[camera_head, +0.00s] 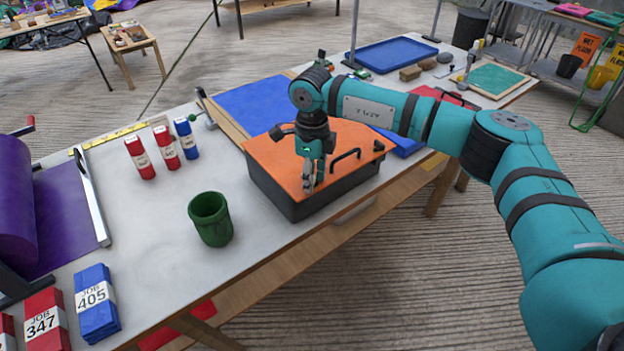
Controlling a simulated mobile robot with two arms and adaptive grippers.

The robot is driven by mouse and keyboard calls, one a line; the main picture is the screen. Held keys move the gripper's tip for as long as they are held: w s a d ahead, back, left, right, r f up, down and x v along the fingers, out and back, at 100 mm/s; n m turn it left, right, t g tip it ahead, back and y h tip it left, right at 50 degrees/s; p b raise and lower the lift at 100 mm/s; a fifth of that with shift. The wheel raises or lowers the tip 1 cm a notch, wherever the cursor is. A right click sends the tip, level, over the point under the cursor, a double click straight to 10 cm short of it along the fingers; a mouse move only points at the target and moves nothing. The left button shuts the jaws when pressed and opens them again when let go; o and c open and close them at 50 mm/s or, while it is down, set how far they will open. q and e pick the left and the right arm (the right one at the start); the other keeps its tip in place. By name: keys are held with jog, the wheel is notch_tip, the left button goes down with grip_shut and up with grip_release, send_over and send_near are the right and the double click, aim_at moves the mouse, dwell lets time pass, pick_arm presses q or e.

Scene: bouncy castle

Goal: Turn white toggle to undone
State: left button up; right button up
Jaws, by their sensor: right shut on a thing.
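A dark box (270,192) with an orange lid (345,139) sits near the table's front edge. The lid is on the box and has a black handle (346,155). My right gripper (310,182) points down over the front part of the lid, left of the handle. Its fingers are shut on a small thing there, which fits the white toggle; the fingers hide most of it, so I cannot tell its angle. My left gripper is not in view.
A green cup (211,219) stands left of the box. A blue mat (252,103) lies behind the box. The table around the cup is clear.

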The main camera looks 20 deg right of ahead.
jog(key=m, duration=0.3)
jog(key=shift+w+m+b, duration=0.1)
jog(key=shift+m+b, duration=0.2)
jog(key=shift+b, duration=0.05)
jog(key=shift+r+m, duration=0.1)
jog(key=shift+m, duration=1.4)
jog(key=o, duration=1.1)
jog(key=shift+b, duration=0.3)
jog(key=shift+o, duration=0.2)
notch_tip(320, 180, up, 12)
